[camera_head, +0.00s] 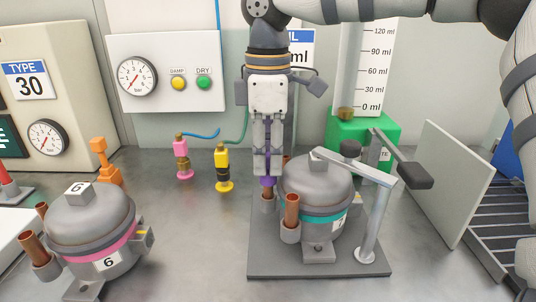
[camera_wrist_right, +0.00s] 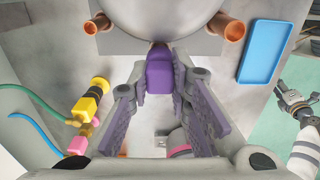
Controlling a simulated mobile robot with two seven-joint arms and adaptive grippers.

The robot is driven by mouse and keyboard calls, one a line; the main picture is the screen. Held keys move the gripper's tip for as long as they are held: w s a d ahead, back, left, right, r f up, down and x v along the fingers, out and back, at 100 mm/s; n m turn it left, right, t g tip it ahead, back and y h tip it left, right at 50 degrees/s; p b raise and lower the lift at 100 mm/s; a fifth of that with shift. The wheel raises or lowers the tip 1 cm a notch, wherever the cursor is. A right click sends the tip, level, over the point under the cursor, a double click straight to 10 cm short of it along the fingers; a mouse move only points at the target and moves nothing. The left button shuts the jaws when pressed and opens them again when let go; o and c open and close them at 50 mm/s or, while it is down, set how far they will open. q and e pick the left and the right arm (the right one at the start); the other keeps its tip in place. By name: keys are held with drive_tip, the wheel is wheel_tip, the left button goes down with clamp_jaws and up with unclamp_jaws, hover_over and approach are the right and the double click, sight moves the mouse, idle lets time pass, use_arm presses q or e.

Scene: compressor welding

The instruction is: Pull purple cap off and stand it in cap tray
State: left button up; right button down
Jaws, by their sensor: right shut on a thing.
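My right gripper (camera_head: 268,172) points straight down beside the teal-banded compressor (camera_head: 320,190). It is shut on the purple cap (camera_wrist_right: 160,75), which shows between the purple-padded fingers in the right wrist view. In the head view the cap (camera_head: 268,182) sits at the top of a short copper tube (camera_head: 268,200) on the compressor's left side. I cannot tell how far it is seated. A shallow blue tray (camera_wrist_right: 260,52), perhaps the cap tray, lies empty in the right wrist view. A grey gripper, likely my left (camera_wrist_right: 290,102), is at that view's right edge, its jaws unclear.
The compressor stands on a dark plate (camera_head: 262,262) with a clamp lever (camera_head: 375,165) at its right. A pink-banded compressor (camera_head: 92,230) stands at left. Yellow (camera_head: 222,168) and pink (camera_head: 182,158) hose connectors stand behind. A pale upright panel (camera_head: 445,185) is at right.

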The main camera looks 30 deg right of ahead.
sight(268, 154)
drive_tip(key=shift+r, duration=2.4)
